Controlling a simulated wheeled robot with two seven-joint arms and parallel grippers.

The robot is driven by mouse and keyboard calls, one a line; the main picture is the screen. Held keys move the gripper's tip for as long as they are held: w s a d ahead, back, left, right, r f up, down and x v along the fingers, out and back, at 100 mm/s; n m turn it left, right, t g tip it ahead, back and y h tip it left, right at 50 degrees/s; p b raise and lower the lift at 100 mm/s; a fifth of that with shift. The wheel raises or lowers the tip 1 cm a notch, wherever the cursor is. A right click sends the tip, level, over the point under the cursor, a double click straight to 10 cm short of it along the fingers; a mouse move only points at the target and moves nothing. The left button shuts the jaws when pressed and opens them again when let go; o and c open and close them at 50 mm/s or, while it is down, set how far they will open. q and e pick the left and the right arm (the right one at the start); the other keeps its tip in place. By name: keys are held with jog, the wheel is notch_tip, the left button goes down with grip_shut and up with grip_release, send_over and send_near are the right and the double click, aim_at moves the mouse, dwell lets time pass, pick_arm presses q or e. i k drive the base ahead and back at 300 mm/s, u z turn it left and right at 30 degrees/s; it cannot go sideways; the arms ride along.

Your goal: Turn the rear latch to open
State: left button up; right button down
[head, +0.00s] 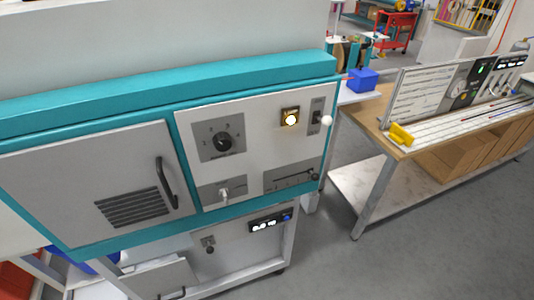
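A teal-framed cabinet (120,108) fills the left and middle of the head view. Its grey door (70,175) has a dark vertical handle (166,182) and a vent, and looks shut. A light panel beside the door carries a rotary dial (221,140), a lit button (290,117), a lever with a white knob (326,120) and a dark slider (292,180). A small pale knob or latch (223,194) sits on a grey plate at the panel's lower left. I cannot tell which part is the rear latch. Neither of my grippers shows.
Below the cabinet is a lower unit with a small knob (209,243) and a lit display (270,221). To the right stands a workbench (370,128) with a yellow block (401,135) and an upright board. A blue box (362,80) sits behind. Grey floor between is clear.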

aim_at(222, 192)
jog(key=u, duration=2.55)
jog(key=k, duration=1.2)
jog(key=z, duration=2.65)
